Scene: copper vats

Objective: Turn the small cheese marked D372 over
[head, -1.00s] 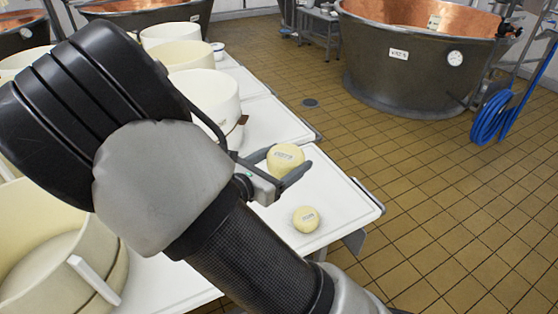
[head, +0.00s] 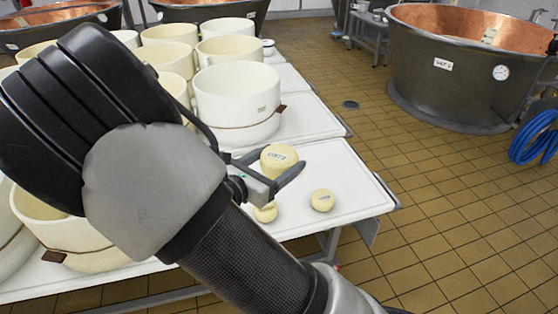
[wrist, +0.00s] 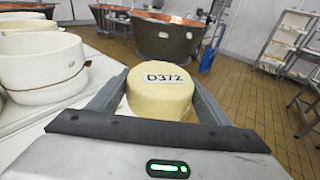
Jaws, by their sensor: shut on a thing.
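The small cheese marked D372 (head: 277,165) is a pale yellow round with a dark-lettered label. My gripper (head: 284,172) is shut on it, one finger on each side. In the wrist view the cheese (wrist: 160,97) sits between the two fingers of my gripper (wrist: 157,98), and its label reads upright near its upper part. The cheese appears held above the white table (head: 345,172). Its underside is hidden.
Two other small cheeses stand on the table: one below my gripper (head: 265,213), partly covered, and one to its right (head: 322,200). Large white moulds (head: 237,95) crowd the left. A copper vat (head: 455,75) stands beyond open tiled floor.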

